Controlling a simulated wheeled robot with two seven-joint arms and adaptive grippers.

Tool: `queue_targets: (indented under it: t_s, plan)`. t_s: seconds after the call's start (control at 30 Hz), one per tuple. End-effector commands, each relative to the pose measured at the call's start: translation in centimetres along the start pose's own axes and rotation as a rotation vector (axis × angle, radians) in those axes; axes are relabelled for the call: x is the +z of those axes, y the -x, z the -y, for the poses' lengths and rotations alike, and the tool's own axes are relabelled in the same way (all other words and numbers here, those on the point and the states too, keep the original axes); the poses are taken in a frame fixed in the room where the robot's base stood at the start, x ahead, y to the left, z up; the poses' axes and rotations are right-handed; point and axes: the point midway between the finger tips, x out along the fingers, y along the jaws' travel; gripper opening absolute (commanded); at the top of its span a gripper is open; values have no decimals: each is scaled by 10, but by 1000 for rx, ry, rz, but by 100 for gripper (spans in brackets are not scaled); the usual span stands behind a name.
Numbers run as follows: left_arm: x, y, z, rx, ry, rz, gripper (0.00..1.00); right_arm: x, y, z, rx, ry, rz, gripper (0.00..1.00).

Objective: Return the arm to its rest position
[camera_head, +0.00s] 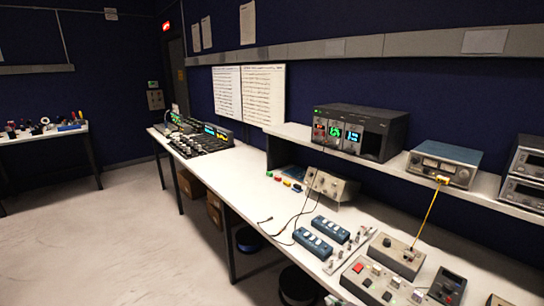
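Neither my left nor my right gripper shows in the head view, and no part of either arm is in sight. A long white workbench (237,170) runs along the dark blue wall from the back middle to the front right. On it, to the front right, are grey control boxes (397,256) with buttons, two blue switch boxes (313,243) and a beige instrument (333,185) with cables.
A raised shelf (402,160) carries a dark instrument with lit displays (350,132) and a blue-grey meter (444,162). A black panel of equipment (200,138) stands farther back. Another table (42,134) is at the far left. The floor (110,235) between is clear.

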Motion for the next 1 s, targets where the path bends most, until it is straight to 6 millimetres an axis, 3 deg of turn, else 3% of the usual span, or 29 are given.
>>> queue_targets:
  t_s: [0.3,0.5,1.0]
  plan:
    - [0,0,0,0,0,0,47,68,40,18,-13,-91,298,0]
    - [0,0,0,0,0,0,47,102,70,24,5,-149,461,0]
    - [0,0,0,0,0,0,47,138,112,29,51,-221,655,0]
